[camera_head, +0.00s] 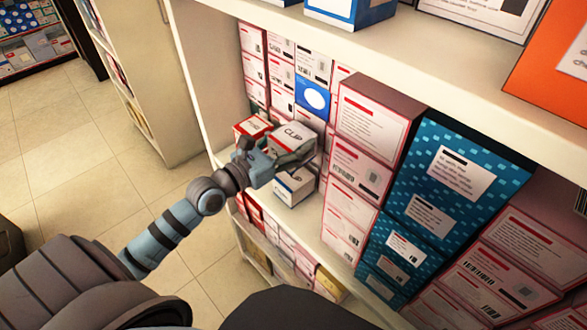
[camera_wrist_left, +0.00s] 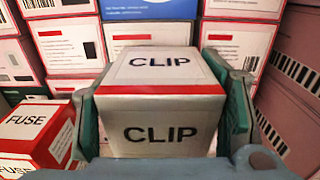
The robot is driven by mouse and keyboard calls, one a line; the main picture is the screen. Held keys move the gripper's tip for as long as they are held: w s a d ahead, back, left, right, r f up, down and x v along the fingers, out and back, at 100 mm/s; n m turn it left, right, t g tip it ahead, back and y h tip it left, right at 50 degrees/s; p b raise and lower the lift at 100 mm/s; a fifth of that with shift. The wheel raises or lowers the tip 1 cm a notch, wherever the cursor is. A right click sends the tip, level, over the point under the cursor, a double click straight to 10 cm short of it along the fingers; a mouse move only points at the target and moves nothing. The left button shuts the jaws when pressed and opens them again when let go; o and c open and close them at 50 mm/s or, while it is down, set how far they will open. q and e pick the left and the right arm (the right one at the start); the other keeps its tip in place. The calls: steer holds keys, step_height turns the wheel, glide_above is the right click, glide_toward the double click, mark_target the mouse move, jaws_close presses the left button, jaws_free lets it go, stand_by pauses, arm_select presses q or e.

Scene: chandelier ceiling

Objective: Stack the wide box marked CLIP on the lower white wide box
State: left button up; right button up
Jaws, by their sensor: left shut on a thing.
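The CLIP box (camera_head: 293,136) is white with a red stripe and black lettering. My left gripper (camera_head: 283,160) is shut on it. In the left wrist view the CLIP box (camera_wrist_left: 160,75) sits level between the two green-grey fingers, one on each side. The lower white box (camera_head: 294,188), with a dark blue part, stands on the shelf and shows just below my gripper. The fingers hide part of the space between the two boxes, so I cannot tell whether they touch. The lower box is hidden in the wrist view. My right gripper is out of view.
A red and white FUSE box (camera_wrist_left: 36,133) stands close to the left finger. Stacked cartons (camera_head: 282,60) and a blue box (camera_head: 313,97) stand behind. Tall pink-sided cartons (camera_head: 365,130) stand close on the right. An upper shelf board (camera_head: 400,55) runs overhead. The floor on the left is clear.

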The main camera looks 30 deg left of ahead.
arm_select(q)
step_height(320, 180, down, 3)
steer(key=b, duration=0.2)
steer(key=shift+f+b, duration=0.1)
steer(key=shift+b, duration=0.2)
step_height(320, 180, down, 4)
steer(key=b, duration=0.4)
steer(key=shift+f, duration=0.1)
steer(key=shift+w+d, duration=0.1)
steer(key=shift+w, duration=0.1)
steer(key=shift+r, duration=0.2)
steer(key=shift+f, duration=0.1)
steer(key=o, duration=1.2)
